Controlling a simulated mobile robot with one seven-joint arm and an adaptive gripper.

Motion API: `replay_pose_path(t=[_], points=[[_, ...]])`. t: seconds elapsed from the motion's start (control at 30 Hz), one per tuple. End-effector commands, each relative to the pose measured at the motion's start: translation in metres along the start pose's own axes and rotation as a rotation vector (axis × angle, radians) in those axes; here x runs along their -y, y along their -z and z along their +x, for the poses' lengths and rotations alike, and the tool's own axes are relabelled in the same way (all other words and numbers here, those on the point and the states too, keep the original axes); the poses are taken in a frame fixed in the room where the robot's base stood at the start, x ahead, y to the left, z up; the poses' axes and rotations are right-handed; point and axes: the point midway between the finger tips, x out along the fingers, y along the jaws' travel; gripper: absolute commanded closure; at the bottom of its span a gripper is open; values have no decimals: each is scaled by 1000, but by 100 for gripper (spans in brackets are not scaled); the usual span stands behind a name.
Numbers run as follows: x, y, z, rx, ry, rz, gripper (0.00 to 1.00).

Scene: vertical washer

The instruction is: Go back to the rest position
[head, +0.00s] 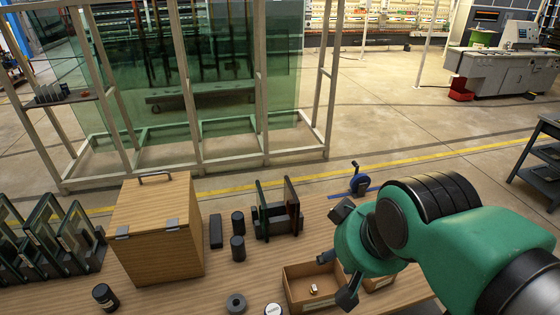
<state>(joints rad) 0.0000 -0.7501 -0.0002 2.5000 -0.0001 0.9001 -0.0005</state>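My gripper (346,254) hangs at the end of my green arm, over the right part of the wooden table (190,296). Its dark fingers are spread apart, and I see nothing held between them. It is above and in front of a small open brown box (298,289) with a small pale item inside. My wrist partly hides a second brown box (382,283) beside it. My arm reaches in from the lower right.
A wooden case (155,232) with a handle stands on the table's left. A rack (277,222) with upright panes and several dark cylinders are in the middle. A framed glass stand (197,90) is behind.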

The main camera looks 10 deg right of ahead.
Motion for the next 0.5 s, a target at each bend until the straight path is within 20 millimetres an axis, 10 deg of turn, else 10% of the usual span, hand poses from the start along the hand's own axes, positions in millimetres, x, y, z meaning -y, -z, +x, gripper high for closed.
replay_pose_path(t=[0.5], points=[[0,-30,56,0,0,1,60]])
